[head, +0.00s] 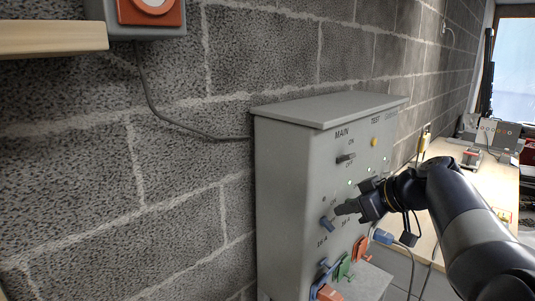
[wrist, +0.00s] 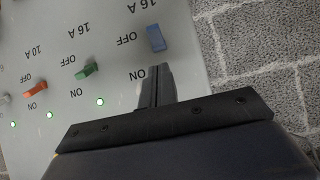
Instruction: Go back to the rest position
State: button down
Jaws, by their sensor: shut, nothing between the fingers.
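My gripper (head: 347,209) is in front of the grey control box, its fingers together and empty. In the wrist view its closed fingertips (wrist: 159,72) point at the panel just below the blue switch (wrist: 156,38). The blue switch also shows in the head view (head: 326,224), left of the fingertips. I cannot tell whether the fingers touch the panel. A green switch (wrist: 86,70) and an orange switch (wrist: 36,89) sit further left in the wrist view, with lit green lamps (wrist: 100,101) below them.
The grey control box (head: 285,165) stands against the block wall (head: 165,120). It carries a main switch (head: 345,158), a yellow button (head: 374,142) and coloured plugs low down, including a green one (head: 343,268). A wooden bench (head: 490,180) stands at the right. A shelf (head: 50,37) juts in upper left.

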jog(key=shift+a+r+g+h+p, duration=0.1)
jog(key=shift+r+g+h+p, duration=0.35)
jog(key=shift+p, duration=0.7)
jog(key=shift+s+r+p, duration=0.1)
jog(key=shift+r+p, duration=0.05)
jog(key=shift+p, duration=0.35)
